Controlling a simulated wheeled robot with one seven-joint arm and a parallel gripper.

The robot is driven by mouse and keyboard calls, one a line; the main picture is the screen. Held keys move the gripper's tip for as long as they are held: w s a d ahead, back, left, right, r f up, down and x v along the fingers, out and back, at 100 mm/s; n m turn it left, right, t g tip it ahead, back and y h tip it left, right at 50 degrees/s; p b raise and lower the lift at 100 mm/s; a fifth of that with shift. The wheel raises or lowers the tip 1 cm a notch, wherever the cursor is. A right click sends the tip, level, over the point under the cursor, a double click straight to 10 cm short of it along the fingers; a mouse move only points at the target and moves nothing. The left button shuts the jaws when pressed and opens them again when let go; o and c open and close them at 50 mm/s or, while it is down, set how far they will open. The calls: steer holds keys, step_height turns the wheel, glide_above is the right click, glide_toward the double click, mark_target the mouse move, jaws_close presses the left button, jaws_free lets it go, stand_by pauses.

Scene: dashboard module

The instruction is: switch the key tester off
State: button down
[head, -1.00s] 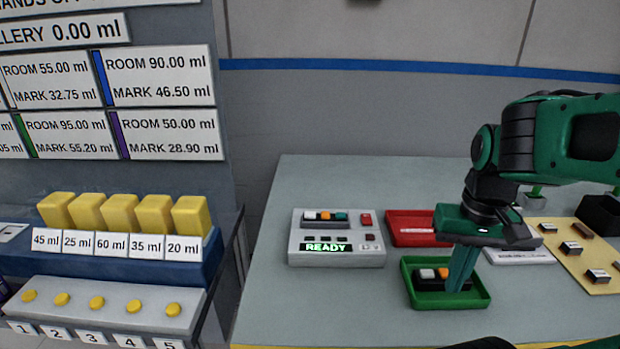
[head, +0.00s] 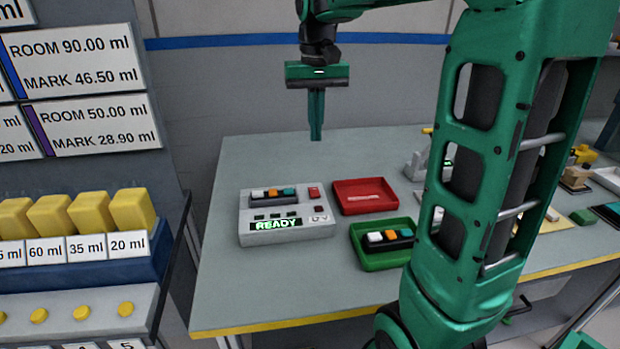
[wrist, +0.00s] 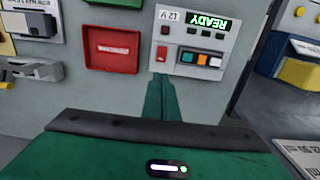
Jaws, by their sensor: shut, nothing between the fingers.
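The key tester (head: 246,228) is a light grey box on the bench with a lit green READY display (head: 276,224). A key module (head: 273,195) with white, orange and teal keys sits in its top. The tester (wrist: 222,40) also shows turned round in the wrist view, just beyond the fingertips. My gripper (head: 316,137) is shut and empty, fingers down, raised above and behind the tester. It also shows in the wrist view (wrist: 163,78).
A red tray (head: 365,207) stands right of the tester. A green tray (head: 372,263) in front of it holds another key module (head: 391,237). My arm hides part of the bench's right side. Yellow blocks and a button panel stand at the left.

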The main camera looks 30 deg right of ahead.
mark_target(314, 191)
steer(key=shift+w+r, duration=0.1)
steer(key=shift+w, duration=0.15)
step_height(314, 191, down, 14)
steer(key=shift+f, duration=0.1)
stand_by(0.7)
steer(key=shift+a, duration=0.2)
steer(key=shift+d, duration=0.2)
steer(key=shift+s, duration=0.1)
steer(key=shift+s+a+r, duration=0.25)
steer(key=shift+s+a, duration=0.05)
steer(key=shift+s, duration=0.3)
